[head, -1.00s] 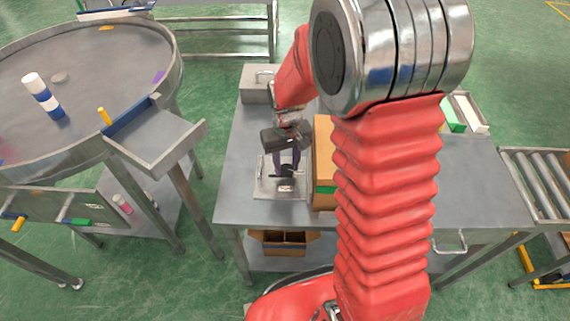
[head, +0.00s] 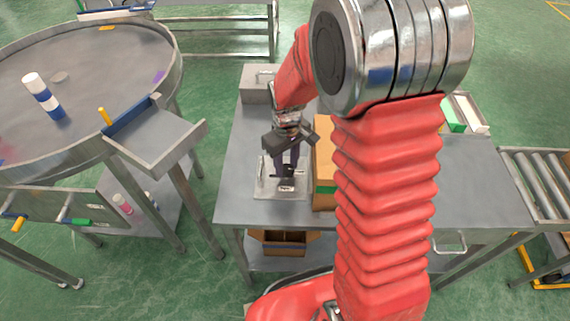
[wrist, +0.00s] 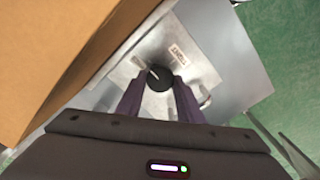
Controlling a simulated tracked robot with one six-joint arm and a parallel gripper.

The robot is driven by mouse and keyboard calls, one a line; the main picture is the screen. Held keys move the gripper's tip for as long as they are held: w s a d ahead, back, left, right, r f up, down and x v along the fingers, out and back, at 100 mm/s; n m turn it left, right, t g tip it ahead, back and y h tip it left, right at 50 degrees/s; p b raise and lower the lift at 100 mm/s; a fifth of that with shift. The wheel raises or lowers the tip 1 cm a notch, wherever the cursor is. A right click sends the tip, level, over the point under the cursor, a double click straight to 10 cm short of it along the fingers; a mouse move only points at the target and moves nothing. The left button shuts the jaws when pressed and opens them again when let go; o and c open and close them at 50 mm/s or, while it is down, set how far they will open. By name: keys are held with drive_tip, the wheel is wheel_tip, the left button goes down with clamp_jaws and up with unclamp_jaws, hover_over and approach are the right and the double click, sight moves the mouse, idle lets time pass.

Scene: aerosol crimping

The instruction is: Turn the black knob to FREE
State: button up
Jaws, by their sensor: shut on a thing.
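The black knob (wrist: 159,79) sits on a pale metal plate (wrist: 205,72) and carries a white pointer line, which points toward the upper left in the wrist view. My gripper (wrist: 158,84) is shut on the knob, with one dark finger on each side. A small white label (wrist: 178,52) is on the plate beyond the knob; its lettering is too small to read surely. In the head view my gripper (head: 287,178) reaches down to the plate (head: 265,188) on the grey table, and its fingers largely hide the knob.
A cardboard box (head: 324,165) stands close to the right of the plate, and fills the upper left of the wrist view (wrist: 60,50). A grey metal box (head: 258,90) is at the table's back left. A round table (head: 85,90) stands to the left.

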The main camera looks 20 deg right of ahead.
sight(287, 168)
drive_tip(key=o, duration=0.7)
drive_tip(key=shift+w+r, duration=0.1)
drive_tip(key=shift+w, duration=0.15)
drive_tip(key=o, duration=0.4)
drive_tip(key=shift+s, duration=0.15)
drive_tip(key=shift+c, duration=0.2)
wheel_tip(287, 168, up, 14)
drive_tip(key=shift+f, duration=0.2)
